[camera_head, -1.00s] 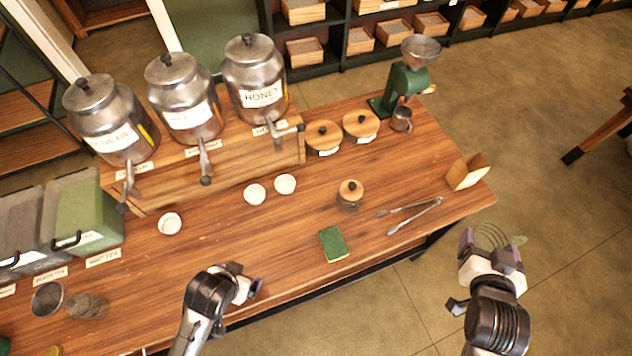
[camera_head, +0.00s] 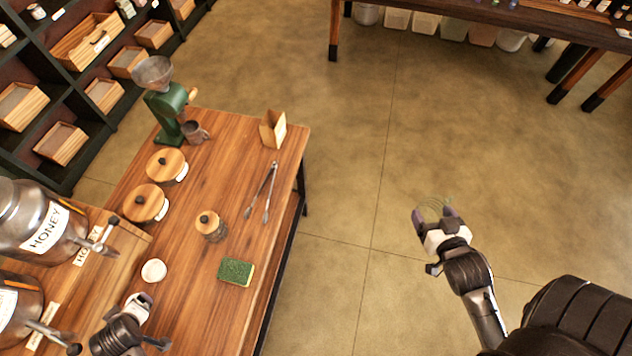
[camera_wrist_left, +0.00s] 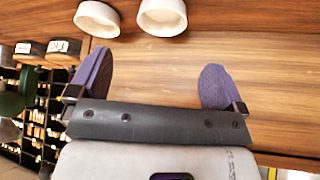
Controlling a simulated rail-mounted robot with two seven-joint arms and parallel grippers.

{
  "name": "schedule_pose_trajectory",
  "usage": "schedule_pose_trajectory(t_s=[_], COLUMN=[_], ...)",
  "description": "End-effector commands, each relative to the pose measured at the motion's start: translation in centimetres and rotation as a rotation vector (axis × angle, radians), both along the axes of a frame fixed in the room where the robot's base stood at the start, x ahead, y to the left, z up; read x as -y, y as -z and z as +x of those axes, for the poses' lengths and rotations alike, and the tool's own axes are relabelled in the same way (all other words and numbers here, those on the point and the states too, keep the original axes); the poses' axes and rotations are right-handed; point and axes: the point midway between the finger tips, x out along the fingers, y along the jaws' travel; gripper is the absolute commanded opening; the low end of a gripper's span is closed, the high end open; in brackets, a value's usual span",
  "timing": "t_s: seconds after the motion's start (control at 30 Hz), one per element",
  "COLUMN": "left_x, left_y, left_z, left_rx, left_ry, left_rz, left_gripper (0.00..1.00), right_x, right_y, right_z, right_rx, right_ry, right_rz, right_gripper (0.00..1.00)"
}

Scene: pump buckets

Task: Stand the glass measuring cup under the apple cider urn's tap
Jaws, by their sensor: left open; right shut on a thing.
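My right gripper (camera_head: 433,215) is shut on a clear glass vessel (camera_head: 437,206), seemingly the measuring cup, held over the bare floor right of the table. The glass is faint and its tilt is hard to tell. My left gripper (camera_head: 138,304) is low over the table near the urn stand. In the left wrist view its jaws (camera_wrist_left: 155,88) are open with nothing between them. The honey urn (camera_head: 42,225) is at the left edge. Another urn (camera_head: 15,310) below it is cut off and its label unreadable. I cannot identify the apple cider urn here.
White cups (camera_wrist_left: 162,16) stand beyond the left jaws. The table (camera_head: 190,260) holds a sponge (camera_head: 236,271), a lidded jar (camera_head: 210,226), tongs (camera_head: 265,192), wooden-lidded canisters (camera_head: 146,202), a green grinder (camera_head: 168,110) and a wooden holder (camera_head: 273,129). Open floor lies to the right.

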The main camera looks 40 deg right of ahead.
Motion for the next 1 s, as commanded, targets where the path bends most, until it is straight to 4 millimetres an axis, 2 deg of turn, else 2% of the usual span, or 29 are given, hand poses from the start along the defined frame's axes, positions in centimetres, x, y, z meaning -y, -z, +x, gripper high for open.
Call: schedule_pose_trajectory(t_s=[0.2, 0.47, 0.8, 1.0], left_x=[-0.5, -0.7, -1.4, -1.6], left_y=[2.5, 3.5, 6.9, 7.8], left_z=[1.5, 2.1, 3.7, 4.3], left_rx=[-0.002, 0.000, -0.001, -0.001], left_ry=[0.000, 0.000, 0.000, 0.001], left_rz=[-0.001, 0.000, 0.001, 0.000], left_gripper=[0.96, 0.96, 0.96, 0.96], right_x=[0.0, 0.0, 0.0, 0.0], right_y=[0.2, 0.3, 0.6, 0.7], right_z=[0.1, 0.1, 0.1, 0.1], right_rx=[0.001, 0.001, 0.001, 0.001], right_ry=[-0.001, -0.001, -0.001, -0.001], right_rz=[0.000, 0.000, 0.000, 0.000], right_gripper=[0.49, 0.49, 0.49, 0.49])
